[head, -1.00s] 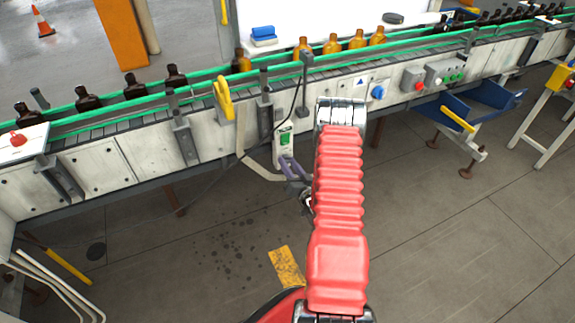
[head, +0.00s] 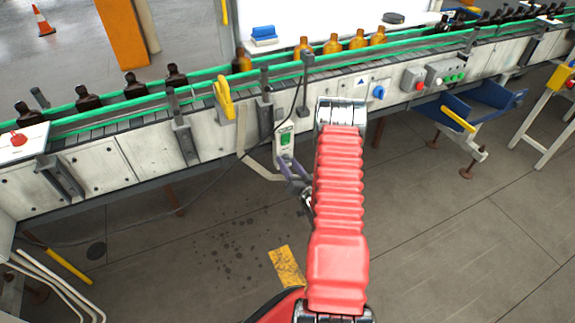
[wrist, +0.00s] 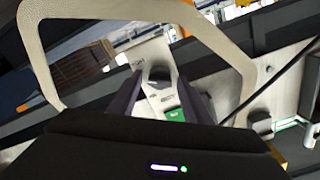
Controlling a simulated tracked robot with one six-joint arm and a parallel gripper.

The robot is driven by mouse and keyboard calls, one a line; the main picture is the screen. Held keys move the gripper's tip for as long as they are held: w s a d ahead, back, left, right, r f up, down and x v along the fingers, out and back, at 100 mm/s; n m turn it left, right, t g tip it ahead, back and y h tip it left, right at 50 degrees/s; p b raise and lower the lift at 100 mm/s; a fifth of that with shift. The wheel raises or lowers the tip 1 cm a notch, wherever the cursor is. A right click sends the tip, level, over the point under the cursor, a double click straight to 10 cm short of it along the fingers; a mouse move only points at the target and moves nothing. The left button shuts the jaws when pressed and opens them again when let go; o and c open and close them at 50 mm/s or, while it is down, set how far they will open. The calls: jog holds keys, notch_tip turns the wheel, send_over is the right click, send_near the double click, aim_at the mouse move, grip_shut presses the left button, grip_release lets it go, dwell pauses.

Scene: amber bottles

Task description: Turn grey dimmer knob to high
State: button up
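The grey knob (wrist: 159,74) shows in the wrist view on a pale panel, above a green label (wrist: 176,115). My gripper (wrist: 160,80) is open, its two dark fingers on either side of the knob, with visible gaps. Whether the fingertips reach past its face cannot be told. In the head view, the white box with a green switch (head: 286,139) hangs at the conveyor's front. My gripper (head: 289,167) is just below it, partly hidden behind my red arm. The knob is not clear there, and its setting is unreadable.
The conveyor (head: 215,143) runs behind, carrying amber bottles (head: 331,44). A black cable (wrist: 286,75) and a dark fitting (wrist: 261,122) are right of the gripper. A yellow handle (head: 224,98) and a blue knob (head: 378,92) are on the conveyor front. The floor before it is mostly clear.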

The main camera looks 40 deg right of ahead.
jog(key=shift+s, duration=0.15)
jog(key=v, duration=1.3)
jog(key=shift+s+a, duration=0.15)
jog(key=shift+s, duration=0.1)
dwell(0.3)
jog(key=s+f+n+g+y, duration=0.1)
jog(key=s+f+g, duration=0.35)
jog(key=f, duration=0.25)
jog(key=s+f+n+g+y, duration=0.1)
jog(key=s+f+g+y, duration=0.15)
jog(key=f+g, duration=0.4)
jog(key=s+a+r+n+g, duration=0.1)
jog(key=a+r+g, duration=0.3)
jog(key=r, duration=0.6)
jog(key=s+a+r+n+g, duration=0.15)
jog(key=a+r, duration=0.35)
jog(key=r, duration=0.6)
jog(key=a+r+n+t, duration=0.1)
jog(key=a+r, duration=0.7)
jog(key=r, duration=0.1)
jog(key=s+a+r+n+t+y, duration=0.1)
jog(key=a+r+n+t, duration=0.1)
jog(key=a+r, duration=0.6)
jog(key=s+a+r+n+t, duration=0.1)
jog(key=a+r+n, duration=0.1)
jog(key=a+r, duration=0.7)
jog(key=shift+r+t+y, duration=0.25)
jog(key=shift+r+t, duration=0.1)
jog(key=shift+r, duration=0.4)
